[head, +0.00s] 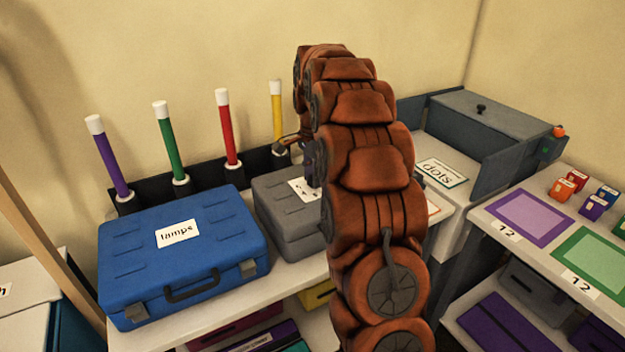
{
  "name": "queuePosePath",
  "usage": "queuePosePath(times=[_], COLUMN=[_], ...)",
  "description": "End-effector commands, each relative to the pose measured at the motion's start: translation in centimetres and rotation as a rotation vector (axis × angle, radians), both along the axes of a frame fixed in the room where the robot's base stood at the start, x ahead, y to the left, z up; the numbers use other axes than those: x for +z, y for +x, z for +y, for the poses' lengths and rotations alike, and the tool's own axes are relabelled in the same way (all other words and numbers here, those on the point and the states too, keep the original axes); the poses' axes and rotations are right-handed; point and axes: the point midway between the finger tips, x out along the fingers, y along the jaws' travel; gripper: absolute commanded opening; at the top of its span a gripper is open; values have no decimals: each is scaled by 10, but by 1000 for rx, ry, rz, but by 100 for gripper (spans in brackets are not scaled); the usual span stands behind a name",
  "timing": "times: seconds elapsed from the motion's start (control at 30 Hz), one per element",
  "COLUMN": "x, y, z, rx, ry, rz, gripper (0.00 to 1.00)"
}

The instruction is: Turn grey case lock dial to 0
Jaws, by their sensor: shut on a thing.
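The grey case (283,222) lies closed on the white table, to the right of the blue case. A white label with dark marks, partly covered by my arm, is on its lid. Its right part is hidden behind my arm, and I cannot see the lock dial or its setting. My gripper (309,163) shows only as a few dark parts beside my arm, over the back of the grey case. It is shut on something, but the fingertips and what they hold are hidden.
A blue case (183,253) labelled "lamps" stands close on the left. Upright purple (108,158), green (168,142), red (226,127) and yellow (277,110) sticks stand behind. A grey box (492,115) and a table with colored mats (528,217) are on the right.

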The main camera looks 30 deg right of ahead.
Motion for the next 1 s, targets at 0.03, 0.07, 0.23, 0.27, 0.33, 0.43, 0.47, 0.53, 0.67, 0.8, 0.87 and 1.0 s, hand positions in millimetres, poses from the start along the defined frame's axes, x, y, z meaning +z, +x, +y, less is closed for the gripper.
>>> queuePosePath(times=[0.03,0.07,0.23,0.27,0.33,0.43,0.47,0.53,0.67,0.8,0.87,1.0], x=[-2,-2,-2,-2,-2,-1,-1,-1,0,0,0,1], y=[1,1,0,0,0,1,1,1,1,1,1,1], z=[0,0,0,0,0,1,0,0,0,0,0,0], rx=[44,73,235,264,330,425,453,519,643,773,825,934], ry=[0,0,0,-1,0,0,-1,-2,-3,-3,-4,-3], rz=[-3,-3,0,0,-1,-2,-2,-2,-2,-1,-1,-1], gripper=[0,0,0,0,0,0,0,0,0,0,0,0])
